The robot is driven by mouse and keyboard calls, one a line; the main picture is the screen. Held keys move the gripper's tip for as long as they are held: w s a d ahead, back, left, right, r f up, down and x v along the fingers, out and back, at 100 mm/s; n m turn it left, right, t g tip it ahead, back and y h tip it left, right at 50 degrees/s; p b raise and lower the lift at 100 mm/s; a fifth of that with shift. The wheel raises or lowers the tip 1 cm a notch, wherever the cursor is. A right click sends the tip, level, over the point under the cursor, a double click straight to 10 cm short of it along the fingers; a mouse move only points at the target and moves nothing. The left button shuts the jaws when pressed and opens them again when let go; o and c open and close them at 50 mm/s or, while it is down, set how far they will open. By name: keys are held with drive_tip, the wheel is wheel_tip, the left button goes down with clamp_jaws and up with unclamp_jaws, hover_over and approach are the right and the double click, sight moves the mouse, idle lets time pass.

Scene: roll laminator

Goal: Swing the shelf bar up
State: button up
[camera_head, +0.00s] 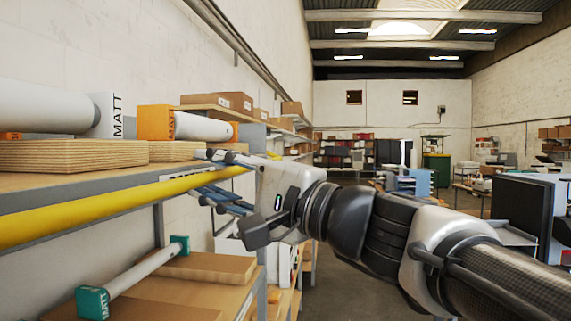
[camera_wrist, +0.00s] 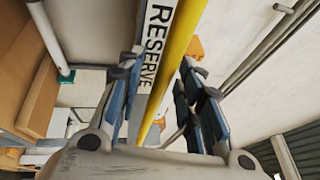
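The yellow shelf bar (camera_head: 80,212) runs along the front edge of the left shelf, rising toward the right in the head view. My gripper (camera_head: 202,172) is at the bar's right part, with fingers above and below it. In the wrist view, the bar (camera_wrist: 178,48) passes between the two fingers of my gripper (camera_wrist: 157,75). The fingers are apart with visible gaps, so the gripper is open around the bar. A white strip reading RESERVE (camera_wrist: 158,42) lies beside the bar. The fingers partly cover the bar's far end.
The shelf (camera_head: 75,184) holds stacked boards (camera_head: 70,155) and white rolls (camera_head: 40,105) with an orange-ended MATT roll (camera_head: 200,127). Below, a teal-ended roll (camera_head: 145,272) lies near brown boxes (camera_head: 210,267). The aisle floor is clear ahead.

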drive_tip(key=shift+a+r, duration=0.1)
drive_tip(key=shift+a, duration=0.05)
drive_tip(key=shift+c, duration=0.4)
clamp_jaws()
idle(0.4)
